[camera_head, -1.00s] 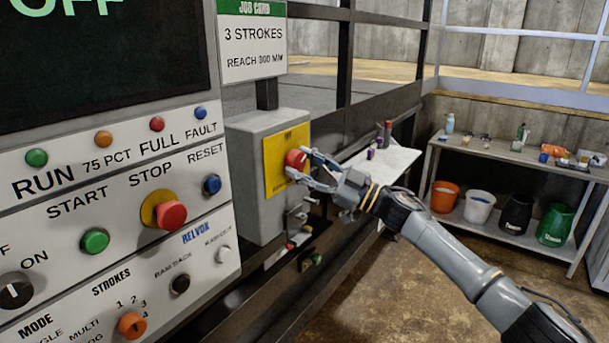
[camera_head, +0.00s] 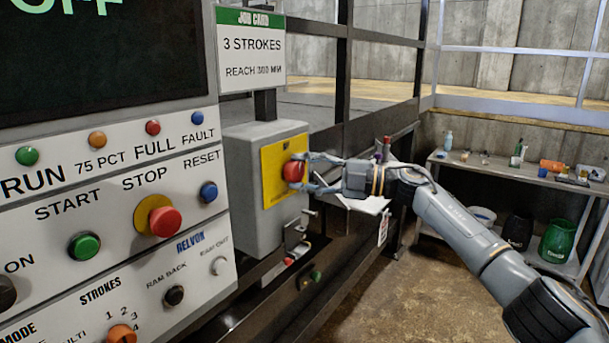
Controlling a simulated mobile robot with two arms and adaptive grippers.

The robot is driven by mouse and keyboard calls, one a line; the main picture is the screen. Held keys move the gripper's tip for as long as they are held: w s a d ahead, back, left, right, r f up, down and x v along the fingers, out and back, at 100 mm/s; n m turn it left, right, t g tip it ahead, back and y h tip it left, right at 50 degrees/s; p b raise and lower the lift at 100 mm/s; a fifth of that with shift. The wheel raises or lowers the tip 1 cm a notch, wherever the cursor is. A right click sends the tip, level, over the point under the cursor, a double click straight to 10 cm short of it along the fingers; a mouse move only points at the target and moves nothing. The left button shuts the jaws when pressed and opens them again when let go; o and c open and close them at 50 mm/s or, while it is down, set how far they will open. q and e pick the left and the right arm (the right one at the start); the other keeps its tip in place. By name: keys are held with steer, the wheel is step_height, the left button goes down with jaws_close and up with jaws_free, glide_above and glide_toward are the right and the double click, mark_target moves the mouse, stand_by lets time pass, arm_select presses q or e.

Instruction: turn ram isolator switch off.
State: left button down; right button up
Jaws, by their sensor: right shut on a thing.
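The ram isolator switch is a red knob (camera_head: 293,171) on a yellow plate (camera_head: 271,180), on the side of a grey box (camera_head: 243,190) right of the control panel. My right gripper (camera_head: 309,173) reaches in from the right. Its two fingers are closed around the red knob, one above and one below. The knob's exact angle and any markings on the plate are too small to read. My left gripper is not in view.
The control panel (camera_head: 120,185) with a red stop button (camera_head: 164,221) and several other buttons fills the left. A job card (camera_head: 252,58) stands above the box. Dark railing posts rise behind. A shelf table (camera_head: 520,165) with bottles and buckets stands at the right over open floor.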

steer(key=shift+n, duration=0.6)
steer(key=o, duration=1.1)
steer(key=shift+o, duration=0.2)
steer(key=shift+d, duration=0.1)
steer(key=v, duration=1.1)
steer(key=shift+d+r, duration=0.15)
steer(key=shift+d, duration=0.2)
steer(key=shift+s, duration=0.15)
